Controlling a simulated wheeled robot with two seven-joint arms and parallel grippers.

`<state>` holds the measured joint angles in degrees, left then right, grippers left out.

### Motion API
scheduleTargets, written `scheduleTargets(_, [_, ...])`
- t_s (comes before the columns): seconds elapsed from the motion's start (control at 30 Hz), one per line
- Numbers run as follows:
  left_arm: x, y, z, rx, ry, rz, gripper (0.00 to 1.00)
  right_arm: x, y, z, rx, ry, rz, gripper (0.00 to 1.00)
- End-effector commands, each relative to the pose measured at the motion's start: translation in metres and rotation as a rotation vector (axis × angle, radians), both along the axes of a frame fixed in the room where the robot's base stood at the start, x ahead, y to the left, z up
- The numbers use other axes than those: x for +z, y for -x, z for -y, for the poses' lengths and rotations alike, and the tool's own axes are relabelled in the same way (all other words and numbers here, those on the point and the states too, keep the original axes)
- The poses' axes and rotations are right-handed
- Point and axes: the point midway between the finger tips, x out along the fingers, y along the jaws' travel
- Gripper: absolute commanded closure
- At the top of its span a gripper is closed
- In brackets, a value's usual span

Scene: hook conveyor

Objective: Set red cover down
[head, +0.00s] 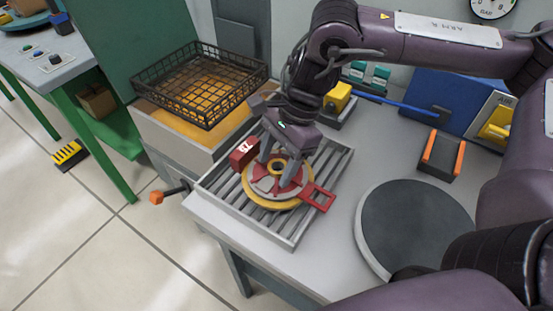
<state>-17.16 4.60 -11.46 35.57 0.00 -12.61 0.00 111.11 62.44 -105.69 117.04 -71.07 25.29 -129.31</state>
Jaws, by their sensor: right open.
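The red cover (318,198) lies flat over a yellow and grey round part (262,201) on a slatted grey tray (290,233). Its open red frame sticks out to the right, and a red block with a white mark (242,153) shows at its left; I cannot tell if the block is joined to it. My right gripper (277,172) points down over the middle of the cover, its two grey fingers apart on either side of a yellow hub. The fingers and wrist hide part of the cover, and I cannot tell whether they touch it. My left gripper is out of view.
A black wire basket (200,83) stands on a box at the back left. A dark round plate (415,228) lies right of the tray. An orange and black holder (442,155) and a blue panel stand behind. An orange-tipped lever (157,197) juts out left of the tray.

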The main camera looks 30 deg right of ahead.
Motion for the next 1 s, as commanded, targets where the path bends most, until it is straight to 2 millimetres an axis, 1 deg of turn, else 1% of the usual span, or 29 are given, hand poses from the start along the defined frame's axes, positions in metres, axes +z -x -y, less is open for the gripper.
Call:
scheduleTargets(0.07, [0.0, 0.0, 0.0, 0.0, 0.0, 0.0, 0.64, 0.003, -0.001, 0.001, 0.0, 0.0, 0.001, 0.43])
scheduleTargets(0.17, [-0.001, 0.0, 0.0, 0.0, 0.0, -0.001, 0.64, 0.013, -0.002, 0.005, 0.0, -0.001, 0.005, 0.43])
scheduleTargets(0.27, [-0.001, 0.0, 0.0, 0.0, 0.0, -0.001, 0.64, 0.029, -0.003, 0.011, -0.002, -0.002, 0.005, 0.43])
scheduleTargets(0.4, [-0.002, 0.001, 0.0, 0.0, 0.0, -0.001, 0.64, 0.059, -0.005, 0.023, -0.002, -0.003, 0.004, 0.43])
scheduleTargets(0.5, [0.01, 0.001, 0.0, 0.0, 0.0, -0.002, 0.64, 0.083, -0.006, 0.031, -0.002, -0.001, 0.005, 0.43])
scheduleTargets(0.6, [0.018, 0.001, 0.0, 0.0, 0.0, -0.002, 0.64, 0.099, -0.007, 0.038, -0.001, -0.001, 0.004, 0.43])
scheduleTargets(0.77, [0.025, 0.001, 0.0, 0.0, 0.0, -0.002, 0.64, 0.11, -0.007, 0.043, 0.001, 0.0, 0.003, 0.43])
scheduleTargets(1.0, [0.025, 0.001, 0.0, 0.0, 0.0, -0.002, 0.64, 0.112, -0.007, 0.045, 0.002, -0.001, 0.001, 0.43])
